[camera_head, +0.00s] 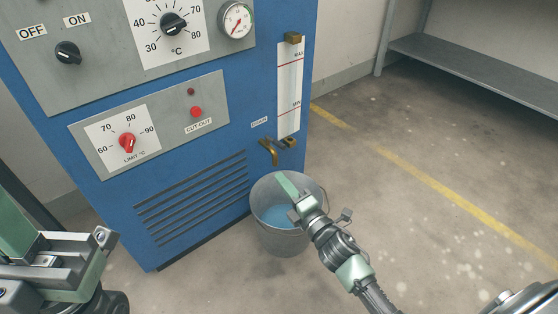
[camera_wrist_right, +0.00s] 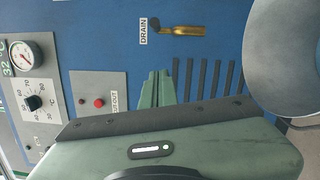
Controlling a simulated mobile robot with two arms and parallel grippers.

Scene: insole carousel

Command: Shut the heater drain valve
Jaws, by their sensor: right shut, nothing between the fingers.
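The brass drain valve (camera_head: 268,152) is low on the front of the blue heater cabinet (camera_head: 190,85), below the DRAIN label. My right gripper (camera_head: 284,183) is shut and empty. Its green fingers are below the valve in the head view, over the bucket, and appear apart from the lever; they also show in the wrist view (camera_wrist_right: 155,88). My left gripper (camera_head: 45,255) is partly in view at the lower left; its finger opening is unclear.
A grey bucket (camera_head: 283,240) with bluish water stands under the valve, against the cabinet. A sight gauge (camera_head: 290,85) with MAX and MIN marks is above. Dials and a red cut-out button (camera_head: 196,112) are on the panels. Floor to the right is clear, with a shelf (camera_head: 480,75) behind.

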